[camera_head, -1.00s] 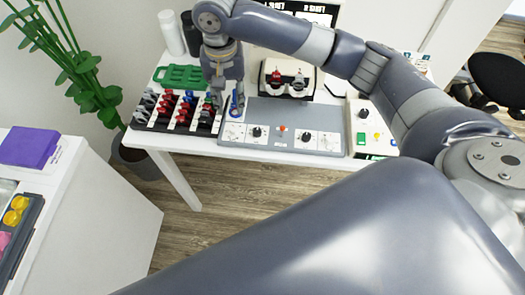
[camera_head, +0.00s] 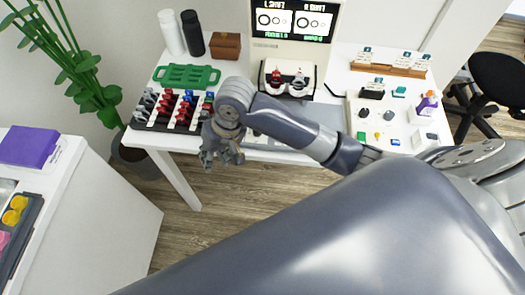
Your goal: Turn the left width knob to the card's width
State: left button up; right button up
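The grey control panel (camera_head: 327,117) lies along the table's front edge. My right arm and gripper cover most of it. The left width knob is hidden behind them, so its setting cannot be read. My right gripper (camera_head: 222,160) hangs over the panel's left front corner, by the table edge. Its fingers are spread apart and nothing shows between them. A screen (camera_head: 297,20) at the back shows ring pictures under "L SHIFT" and "R SHIFT" headings. I cannot make out which card is meant. My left gripper is not in view.
A rack of red, black and blue pieces (camera_head: 176,110) stands just left of my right gripper. Behind it are a green tray (camera_head: 187,76) and a brown box (camera_head: 226,46). A cream panel (camera_head: 375,145) with knobs and small items lies at right.

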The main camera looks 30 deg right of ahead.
jog(key=s+d+f, duration=0.3)
jog(key=f, duration=0.5)
jog(key=s+d+f+h+b, duration=0.1)
jog(key=s+d+f, duration=0.2)
jog(key=f, duration=0.6)
jog(key=s+d+f+t+b, duration=0.1)
jog(key=s+d+f, duration=0.2)
jog(key=f, duration=0.6)
jog(key=shift+n+h, duration=0.3)
jog(key=shift+r, duration=0.15)
